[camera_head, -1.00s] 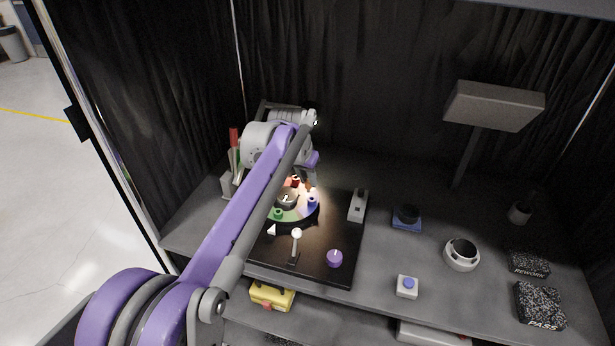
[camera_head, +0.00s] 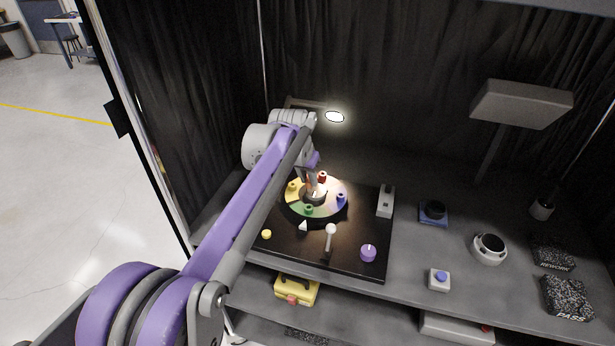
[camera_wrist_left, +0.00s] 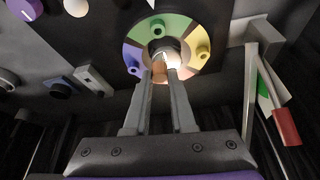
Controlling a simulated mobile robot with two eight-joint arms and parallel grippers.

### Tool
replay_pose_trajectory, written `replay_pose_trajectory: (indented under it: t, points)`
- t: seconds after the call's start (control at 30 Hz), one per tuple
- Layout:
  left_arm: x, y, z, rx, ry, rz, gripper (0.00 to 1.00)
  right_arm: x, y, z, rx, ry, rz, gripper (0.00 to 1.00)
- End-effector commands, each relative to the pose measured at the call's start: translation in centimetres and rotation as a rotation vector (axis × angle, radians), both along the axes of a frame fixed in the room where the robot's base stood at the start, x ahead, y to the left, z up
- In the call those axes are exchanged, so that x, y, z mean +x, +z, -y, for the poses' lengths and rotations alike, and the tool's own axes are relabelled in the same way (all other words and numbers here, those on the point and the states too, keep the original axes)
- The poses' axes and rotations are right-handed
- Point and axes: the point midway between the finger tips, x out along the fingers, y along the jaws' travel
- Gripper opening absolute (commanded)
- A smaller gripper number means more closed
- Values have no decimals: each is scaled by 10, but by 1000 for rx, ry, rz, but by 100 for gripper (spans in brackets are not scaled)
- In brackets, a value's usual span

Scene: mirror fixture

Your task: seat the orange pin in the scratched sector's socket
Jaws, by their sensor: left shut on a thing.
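A round disc (camera_head: 325,210) with coloured sectors lies on a black board; it also shows in the wrist view (camera_wrist_left: 188,28). Raised coloured sockets stand on it: green (camera_head: 309,210), yellow (camera_head: 292,187), red (camera_head: 322,177) and blue (camera_head: 341,197). My left gripper (camera_head: 311,182) is over the disc near its middle. In the wrist view its fingers (camera_wrist_left: 163,72) are shut on a small orange-brown piece, apparently the orange pin (camera_wrist_left: 158,70), mostly hidden between the fingertips. I cannot tell whether the pin touches the disc. No scratches can be made out. My right gripper is out of view.
The black board also bears a white-headed lever (camera_head: 330,230), a purple knob (camera_head: 368,253), a grey switch block (camera_head: 386,201) and a small yellow piece (camera_head: 266,234). A blue-button box (camera_head: 439,280) and a white ring (camera_head: 489,249) stand to the right. A lamp (camera_head: 334,116) shines behind.

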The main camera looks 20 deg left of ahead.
Motion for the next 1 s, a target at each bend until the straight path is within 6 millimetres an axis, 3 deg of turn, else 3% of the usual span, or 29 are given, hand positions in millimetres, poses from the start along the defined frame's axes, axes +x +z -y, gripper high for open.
replay_pose_trajectory:
  t: [0.5,1.0]
  points:
    - [-1,-49,0,0,0,-1,0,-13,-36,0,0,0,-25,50]
    - [0,-56,0,0,0,0,0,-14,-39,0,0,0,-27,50]
